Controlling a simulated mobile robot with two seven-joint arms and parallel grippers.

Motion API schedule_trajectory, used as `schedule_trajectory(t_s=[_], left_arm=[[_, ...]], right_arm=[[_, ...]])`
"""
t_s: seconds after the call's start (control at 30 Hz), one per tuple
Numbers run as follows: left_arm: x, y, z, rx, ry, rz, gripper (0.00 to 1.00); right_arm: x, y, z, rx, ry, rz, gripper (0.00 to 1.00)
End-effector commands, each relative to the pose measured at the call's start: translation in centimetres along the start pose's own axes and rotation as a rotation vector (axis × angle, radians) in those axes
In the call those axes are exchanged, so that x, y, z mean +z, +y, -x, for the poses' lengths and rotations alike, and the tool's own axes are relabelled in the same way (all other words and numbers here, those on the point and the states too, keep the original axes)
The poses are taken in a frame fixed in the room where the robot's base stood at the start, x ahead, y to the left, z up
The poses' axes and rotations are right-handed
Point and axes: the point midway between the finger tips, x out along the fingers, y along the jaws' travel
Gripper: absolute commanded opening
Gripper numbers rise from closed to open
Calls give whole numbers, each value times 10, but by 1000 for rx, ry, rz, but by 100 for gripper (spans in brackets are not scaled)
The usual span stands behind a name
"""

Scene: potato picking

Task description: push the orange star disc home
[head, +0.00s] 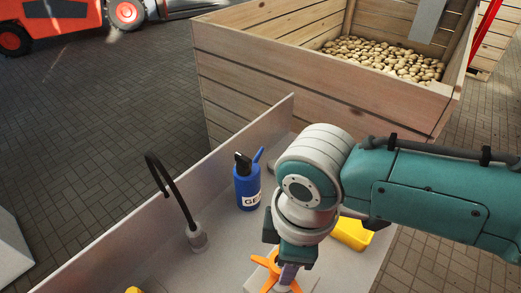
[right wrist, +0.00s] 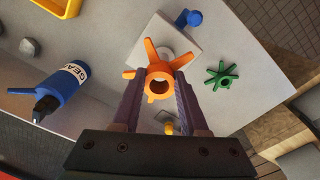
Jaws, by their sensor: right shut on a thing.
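The orange star disc (head: 266,274) has several arms and a round hub with a hole. It shows larger in the right wrist view (right wrist: 159,72). My right gripper (right wrist: 160,88) is shut on its hub, one purple finger on each side. The disc is over a pale square plate (right wrist: 185,43), where a pale round part shows just behind the disc. The disc hides much of that part, so I cannot tell whether the disc sits around it or is flush with the plate. My left gripper is in neither view.
A green star disc (right wrist: 221,75) and a small blue part (right wrist: 188,18) lie near the plate. A blue bottle (head: 247,187), a gooseneck lamp (head: 197,238) and a yellow tray (head: 351,234) are on the bench. A wooden potato crate (head: 300,72) stands behind it.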

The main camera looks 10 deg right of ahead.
Motion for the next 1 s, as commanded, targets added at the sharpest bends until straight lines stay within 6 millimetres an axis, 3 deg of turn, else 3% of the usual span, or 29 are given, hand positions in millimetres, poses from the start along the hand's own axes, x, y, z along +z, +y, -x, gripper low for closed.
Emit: schedule_trajectory(t_s=[1.0], left_arm=[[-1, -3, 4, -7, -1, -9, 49]], right_arm=[[2, -7, -5, -17, 6, 2, 0]])
